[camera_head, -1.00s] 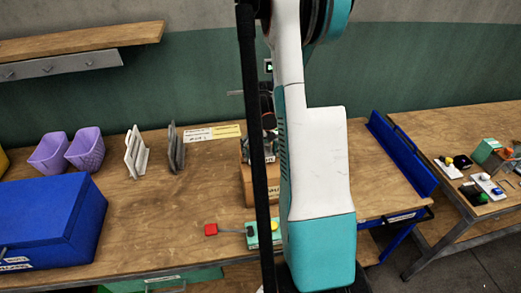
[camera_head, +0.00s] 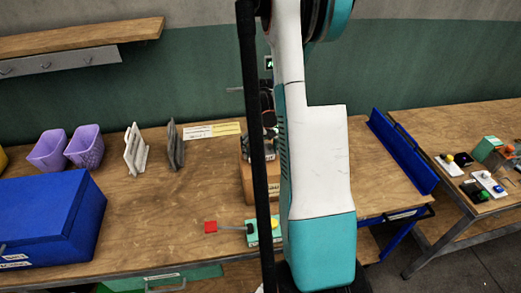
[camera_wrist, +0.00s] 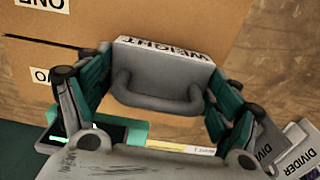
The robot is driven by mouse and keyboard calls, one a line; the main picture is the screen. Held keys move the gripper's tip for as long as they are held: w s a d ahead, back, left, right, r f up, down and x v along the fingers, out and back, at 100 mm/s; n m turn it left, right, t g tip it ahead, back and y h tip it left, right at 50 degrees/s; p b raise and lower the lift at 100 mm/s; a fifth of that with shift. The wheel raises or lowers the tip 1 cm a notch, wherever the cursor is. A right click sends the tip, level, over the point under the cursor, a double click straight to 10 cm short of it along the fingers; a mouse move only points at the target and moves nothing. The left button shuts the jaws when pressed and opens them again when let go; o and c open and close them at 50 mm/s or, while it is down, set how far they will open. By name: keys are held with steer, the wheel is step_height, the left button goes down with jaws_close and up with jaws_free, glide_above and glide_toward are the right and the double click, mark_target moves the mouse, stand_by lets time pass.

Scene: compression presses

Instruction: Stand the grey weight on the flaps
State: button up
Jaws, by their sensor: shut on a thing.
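The grey weight (camera_wrist: 163,68), with a looped handle and a white label reading WEIGHT, is between my gripper's fingers in the wrist view. My gripper (camera_wrist: 160,86) is shut on it, one teal-and-black finger on each side. A cardboard box (camera_wrist: 95,22) with printed labels lies behind the weight in that view. The box also shows in the head view (camera_head: 257,187), partly hidden by my arm. The weight appears over or against the cardboard; I cannot tell whether they touch. In the head view my arm and a black post hide most of the gripper.
Grey dividers (camera_head: 176,146) and white dividers (camera_head: 135,150) stand left of the box on the workbench. Bare wood lies between.

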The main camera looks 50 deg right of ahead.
steer(key=shift+f, duration=0.35)
steer(key=o, duration=1.6)
steer(key=shift+c, duration=0.2)
step_height(320, 180, up, 12)
steer(key=shift+b, duration=0.3)
